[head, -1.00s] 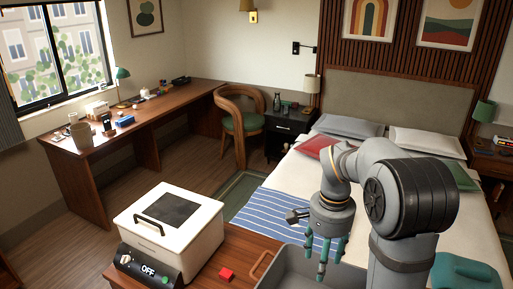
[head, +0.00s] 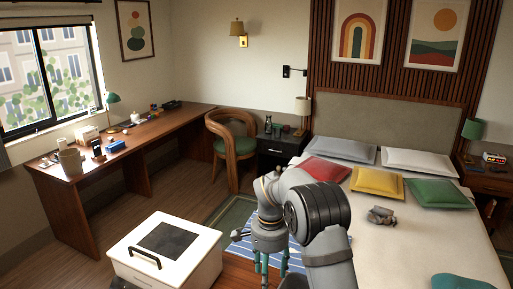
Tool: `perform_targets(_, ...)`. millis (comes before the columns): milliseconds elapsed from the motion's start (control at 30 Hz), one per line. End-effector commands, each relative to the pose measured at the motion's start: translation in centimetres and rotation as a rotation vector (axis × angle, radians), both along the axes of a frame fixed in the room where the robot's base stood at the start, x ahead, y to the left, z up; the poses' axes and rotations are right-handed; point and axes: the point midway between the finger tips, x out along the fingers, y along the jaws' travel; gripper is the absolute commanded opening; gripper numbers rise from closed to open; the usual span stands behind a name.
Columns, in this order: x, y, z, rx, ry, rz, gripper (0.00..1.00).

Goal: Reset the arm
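My arm rises from the bottom of the head view, in front of the bed. My gripper (head: 271,266) hangs at its end, pointing down, over the brown bench to the right of the white box (head: 130,249). Its teal-tipped fingers stand apart with a gap between them, and I see nothing held. The fingertips are close to the bottom edge of the picture.
The bed (head: 430,240) carries pillows and a small grey object (head: 381,215). A striped blanket (head: 335,262) lies behind my arm. A long desk (head: 150,140) with small items and a green chair (head: 233,145) stand at left. Open floor lies between desk and box.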

Motion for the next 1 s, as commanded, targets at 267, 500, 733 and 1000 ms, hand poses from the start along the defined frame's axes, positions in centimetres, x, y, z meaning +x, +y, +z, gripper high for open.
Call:
perform_targets(267,-0.9,5.3,-2.9,-0.001,0.001,0.092,0.55)
perform_targets(500,-2.5,8.8,-5.0,-0.001,0.001,0.159,0.55)
perform_targets(733,-3.5,10.4,-5.9,-0.001,0.001,0.192,0.55)
perform_targets(1000,-3.6,10.7,-6.1,-0.001,-0.001,0.199,0.55)
